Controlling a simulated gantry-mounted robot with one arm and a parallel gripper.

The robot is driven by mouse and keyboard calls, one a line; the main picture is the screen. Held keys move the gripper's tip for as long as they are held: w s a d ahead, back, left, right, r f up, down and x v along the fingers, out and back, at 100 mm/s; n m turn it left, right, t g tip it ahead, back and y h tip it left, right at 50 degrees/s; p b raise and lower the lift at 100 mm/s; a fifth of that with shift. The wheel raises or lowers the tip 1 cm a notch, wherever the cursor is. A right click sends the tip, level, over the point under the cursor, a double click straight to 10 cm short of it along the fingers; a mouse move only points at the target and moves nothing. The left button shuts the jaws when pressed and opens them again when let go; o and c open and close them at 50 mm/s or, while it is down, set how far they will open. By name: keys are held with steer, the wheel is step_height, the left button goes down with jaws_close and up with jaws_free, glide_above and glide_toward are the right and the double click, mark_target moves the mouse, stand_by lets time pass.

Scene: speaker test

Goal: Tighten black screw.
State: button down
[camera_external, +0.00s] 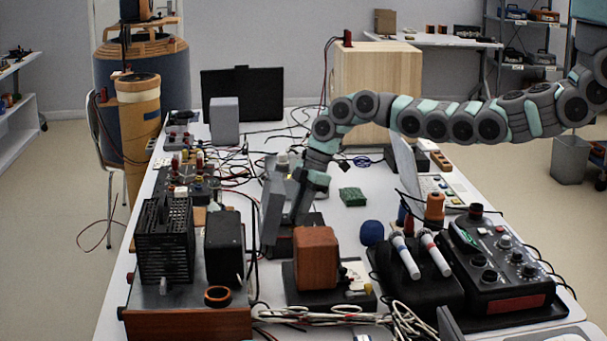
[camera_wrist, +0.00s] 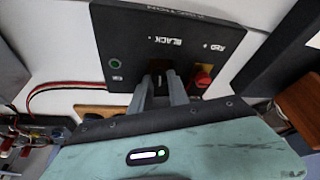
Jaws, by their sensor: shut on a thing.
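In the wrist view a black box (camera_wrist: 135,50) carries the printed words BLACK and RED. My gripper (camera_wrist: 160,80) reaches down to the box just below the word BLACK. Its two grey fingers are shut on the black screw (camera_wrist: 157,66), of which only a dark bit shows between the fingertips. A red screw (camera_wrist: 203,76) stands just right of the fingers, apart from them. In the external view my gripper (camera_external: 297,218) points down at the middle of the table, and the screw cannot be made out there.
A green button (camera_wrist: 115,64) sits left on the box face, and red and black wires (camera_wrist: 50,87) run beside it. In the external view a brown wooden block (camera_external: 316,258) stands in front of my gripper. Microphones (camera_external: 405,256) and a control box (camera_external: 498,265) fill the front right.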

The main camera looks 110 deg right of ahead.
steer(key=m+p, duration=0.1)
steer(key=p, duration=0.1)
steer(key=m+h+p, duration=0.1)
steer(key=m+p, duration=0.2)
steer(key=p, duration=0.1)
steer(key=shift+a+r+h, duration=0.2)
steer(key=shift+r+h, duration=0.1)
steer(key=m+h+p, duration=0.1)
steer(key=m+p, duration=0.1)
steer(key=m, duration=0.1)
steer(key=shift+w+a+f+g, duration=0.1)
steer(key=shift+g, duration=0.2)
steer(key=shift+f+m+h, duration=0.15)
steer(key=shift+m+h, duration=0.25)
steer(key=shift+m, duration=0.6)
steer(key=shift+f+m+g+b, duration=0.2)
steer(key=shift+m+g+b, duration=0.15)
steer(key=shift+m, duration=0.55)
steer(key=shift+w+f+m+g+h+b, duration=0.1)
steer(key=shift+m+g+h+b, duration=0.15)
steer(key=shift+m+h+b, duration=0.65)
steer(key=shift+m+g+y+b, duration=0.3)
steer(key=shift+m+g+b, duration=0.1)
steer(key=shift+m+b, duration=0.7)
